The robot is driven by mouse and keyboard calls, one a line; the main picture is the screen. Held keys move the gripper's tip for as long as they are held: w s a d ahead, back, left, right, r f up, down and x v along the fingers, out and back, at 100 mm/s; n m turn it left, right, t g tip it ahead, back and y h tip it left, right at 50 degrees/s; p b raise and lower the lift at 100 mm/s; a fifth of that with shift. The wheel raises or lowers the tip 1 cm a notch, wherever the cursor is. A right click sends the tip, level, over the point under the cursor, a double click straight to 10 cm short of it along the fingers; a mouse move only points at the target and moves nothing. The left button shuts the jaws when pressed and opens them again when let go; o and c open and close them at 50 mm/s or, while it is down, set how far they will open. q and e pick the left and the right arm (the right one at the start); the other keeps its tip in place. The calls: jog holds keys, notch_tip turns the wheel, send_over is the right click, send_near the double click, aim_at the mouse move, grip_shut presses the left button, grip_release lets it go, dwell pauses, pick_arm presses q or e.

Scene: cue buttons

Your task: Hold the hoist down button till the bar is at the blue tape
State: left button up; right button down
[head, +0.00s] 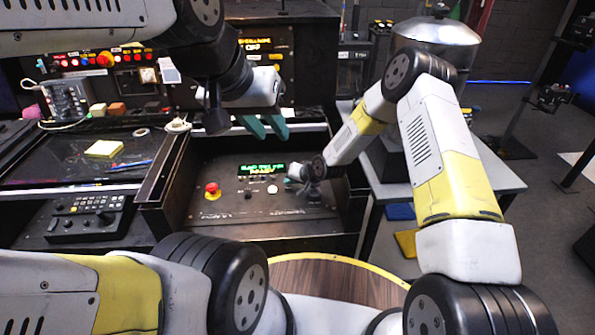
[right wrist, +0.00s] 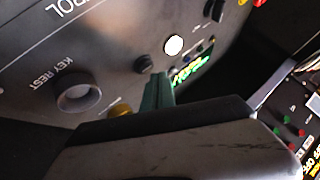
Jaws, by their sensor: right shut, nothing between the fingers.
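The control panel (head: 235,215) stands mid-picture in the head view, with a green-lit display (head: 262,170), a red mushroom button (head: 212,190) and a white lit button (head: 272,188). My right gripper (head: 291,181) is low at the panel's right side. In the right wrist view its teal fingers (right wrist: 157,93) are shut and empty, near a black knob (right wrist: 144,63) and an amber button (right wrist: 120,110); contact cannot be told. The hoist down button's label is not readable. My left gripper (head: 264,127) hangs open and empty above the panel.
A key rest ring (right wrist: 79,95) is on the panel in the right wrist view. A bench at left holds a yellow pad (head: 104,149) and a black control box (head: 86,220). A grey side table (head: 500,178) with a metal dome (head: 437,38) stands right.

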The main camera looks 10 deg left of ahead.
dwell(0.7)
jog(key=shift+f, duration=0.4)
